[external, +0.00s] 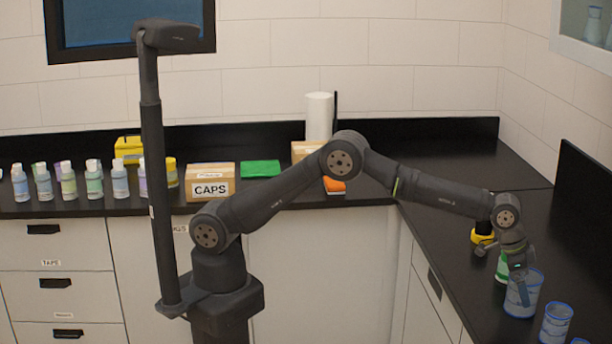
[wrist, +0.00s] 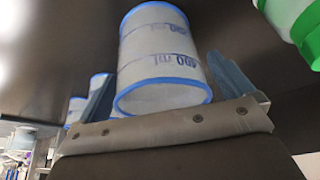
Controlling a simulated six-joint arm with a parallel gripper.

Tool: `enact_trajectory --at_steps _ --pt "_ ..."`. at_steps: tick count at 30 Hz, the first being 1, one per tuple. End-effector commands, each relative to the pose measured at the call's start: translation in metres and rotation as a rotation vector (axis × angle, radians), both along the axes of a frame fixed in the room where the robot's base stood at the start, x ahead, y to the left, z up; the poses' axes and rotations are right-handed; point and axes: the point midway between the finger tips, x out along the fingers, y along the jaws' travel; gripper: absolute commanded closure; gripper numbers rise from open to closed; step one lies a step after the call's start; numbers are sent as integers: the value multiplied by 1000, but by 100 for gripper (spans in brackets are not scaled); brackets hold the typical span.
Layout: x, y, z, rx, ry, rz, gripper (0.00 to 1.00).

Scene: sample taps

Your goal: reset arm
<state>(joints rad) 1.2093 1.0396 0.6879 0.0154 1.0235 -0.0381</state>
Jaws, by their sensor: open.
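My gripper (external: 520,287) is at the end of my arm, reaching out over the right counter and pointing down. In the wrist view my gripper (wrist: 165,92) is open, with a blue-grey finger on each side of a clear beaker (wrist: 160,55). The beaker has blue rims and volume marks, and in the external view the beaker (external: 522,298) stands on the counter, partly behind the fingers. I cannot tell whether the fingers touch it.
A green-and-white container (external: 502,268) and a yellow-and-black item (external: 482,234) stand just behind the beaker. Another beaker (external: 556,322) stands to the right. A CAPS box (external: 210,183) and several bottles (external: 68,180) line the back counter.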

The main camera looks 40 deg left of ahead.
Motion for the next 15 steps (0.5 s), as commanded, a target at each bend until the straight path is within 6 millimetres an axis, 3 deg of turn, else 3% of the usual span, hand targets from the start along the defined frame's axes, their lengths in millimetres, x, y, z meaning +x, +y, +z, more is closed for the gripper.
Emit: enact_trajectory --at_steps 1,15 --pt "-1 3 17 -7 -3 0 2" --pt "-16 37 104 -6 -2 -1 2"
